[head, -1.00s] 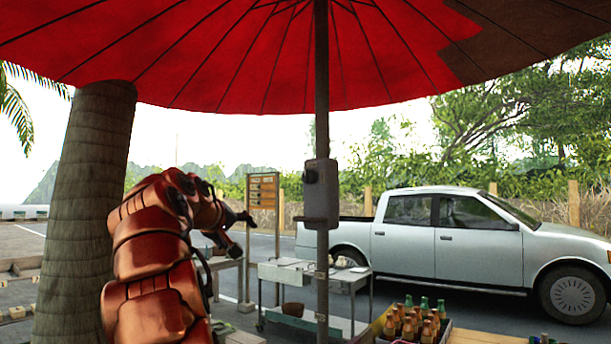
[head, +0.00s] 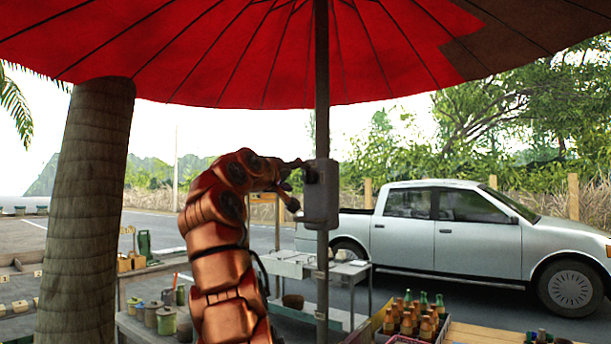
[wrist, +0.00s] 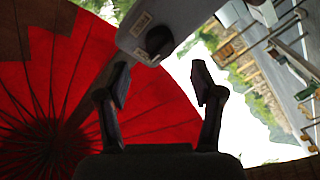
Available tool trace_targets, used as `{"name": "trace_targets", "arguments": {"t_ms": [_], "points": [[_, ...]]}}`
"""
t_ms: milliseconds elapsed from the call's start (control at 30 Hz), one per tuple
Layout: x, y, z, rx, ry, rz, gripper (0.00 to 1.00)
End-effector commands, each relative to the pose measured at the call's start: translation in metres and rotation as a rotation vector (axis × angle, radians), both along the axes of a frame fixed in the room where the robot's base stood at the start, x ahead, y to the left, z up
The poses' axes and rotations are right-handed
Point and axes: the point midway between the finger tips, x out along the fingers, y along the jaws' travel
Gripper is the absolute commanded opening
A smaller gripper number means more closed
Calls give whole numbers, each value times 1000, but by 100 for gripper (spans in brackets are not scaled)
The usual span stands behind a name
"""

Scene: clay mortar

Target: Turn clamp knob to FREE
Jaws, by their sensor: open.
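The clamp is a grey box (head: 320,195) fixed on the umbrella pole (head: 322,90). Its dark round knob (wrist: 159,41) shows in the wrist view, with small pale labels beside it that are too small to read. In the head view the knob (head: 311,176) is on the box's left face, near my gripper. My gripper (head: 297,182) is close to that left face. In the wrist view my gripper (wrist: 160,80) is open and empty, its two fingers apart. The knob lies beyond the fingertips, between their lines, and appears untouched.
A red umbrella canopy (head: 220,55) spreads overhead. A thick trunk (head: 85,210) stands at left. A metal table (head: 345,275) and a crate of bottles (head: 412,318) are below. A silver pickup (head: 470,240) is parked behind. Open air surrounds the box's left side.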

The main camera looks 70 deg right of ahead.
Motion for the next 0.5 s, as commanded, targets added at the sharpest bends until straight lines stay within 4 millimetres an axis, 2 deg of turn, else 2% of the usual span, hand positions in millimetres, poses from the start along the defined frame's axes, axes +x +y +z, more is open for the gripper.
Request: {"name": "trace_targets", "arguments": {"t_ms": [300, 500], "points": [[-5, -40, 3, 1, 0, -1, 67], [-6, -55, 2, 2, 1, -1, 67]]}}
